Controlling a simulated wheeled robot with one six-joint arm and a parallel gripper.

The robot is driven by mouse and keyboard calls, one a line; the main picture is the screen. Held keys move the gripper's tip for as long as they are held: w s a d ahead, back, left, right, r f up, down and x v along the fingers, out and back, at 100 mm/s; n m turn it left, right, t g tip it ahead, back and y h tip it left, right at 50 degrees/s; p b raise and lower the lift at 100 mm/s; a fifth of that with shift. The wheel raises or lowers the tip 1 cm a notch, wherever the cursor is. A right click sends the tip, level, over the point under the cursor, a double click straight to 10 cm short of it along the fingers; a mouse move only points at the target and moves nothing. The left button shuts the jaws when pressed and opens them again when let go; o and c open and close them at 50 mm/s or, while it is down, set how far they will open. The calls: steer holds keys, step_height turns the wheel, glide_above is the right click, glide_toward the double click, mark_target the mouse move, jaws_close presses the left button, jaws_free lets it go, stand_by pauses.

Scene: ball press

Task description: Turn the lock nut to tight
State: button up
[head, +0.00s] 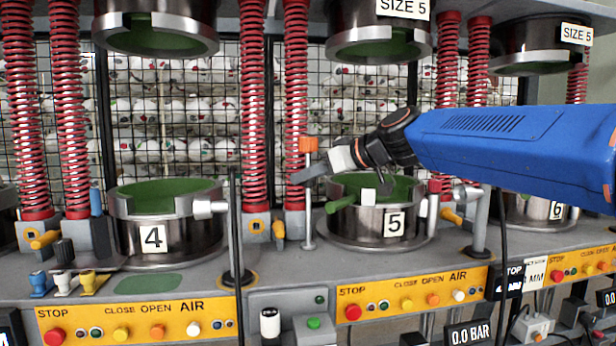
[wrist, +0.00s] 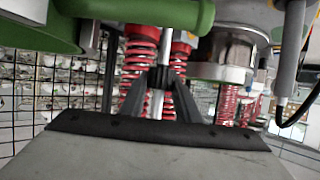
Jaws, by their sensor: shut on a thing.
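A slim metal post (head: 309,225) stands at the left of mould 5 and carries an orange block (head: 308,145) at its top. My gripper (head: 303,174) reaches in from the right and is shut at the post, just below the orange block. The lock nut seems to be what it grips, but the jaws hide it, so its turn position cannot be told. In the wrist view, the dark fingers of my gripper (wrist: 165,78) close together on a thing in line with a silver rod (wrist: 178,55).
Mould 5 (head: 342,229), with a green inside and a green bar (head: 340,204) at its front left, is close to the right. Red springs (head: 296,100) stand behind. Mould 4 (head: 180,236) is at the left. Yellow button panels (head: 180,318) run along the front edge.

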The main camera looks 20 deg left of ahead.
steer(key=shift+m+t+h, duration=0.5)
steer(key=shift+m+t, duration=0.6)
steer(key=shift+t, duration=0.1)
steer(key=shift+m+t+h, duration=0.5)
steer(key=shift+m+t, duration=0.4)
steer(key=shift+m+t+h, duration=1.5)
steer(key=shift+m+h, duration=0.4)
steer(key=shift+m, duration=0.2)
steer(key=m+h, duration=0.1)
steer(key=h, duration=0.1)
steer(key=m+t+h, duration=0.1)
steer(key=m+h, duration=0.1)
steer(key=shift+a+m+t, duration=0.15)
steer(key=shift+m+t, duration=0.15)
steer(key=shift+m+h, duration=1.9)
steer(key=shift+h, duration=0.3)
steer(key=shift+d+f, duration=0.1)
steer(key=shift+d, duration=0.1)
steer(key=o, duration=1)
steer(key=shift+o, duration=0.2)
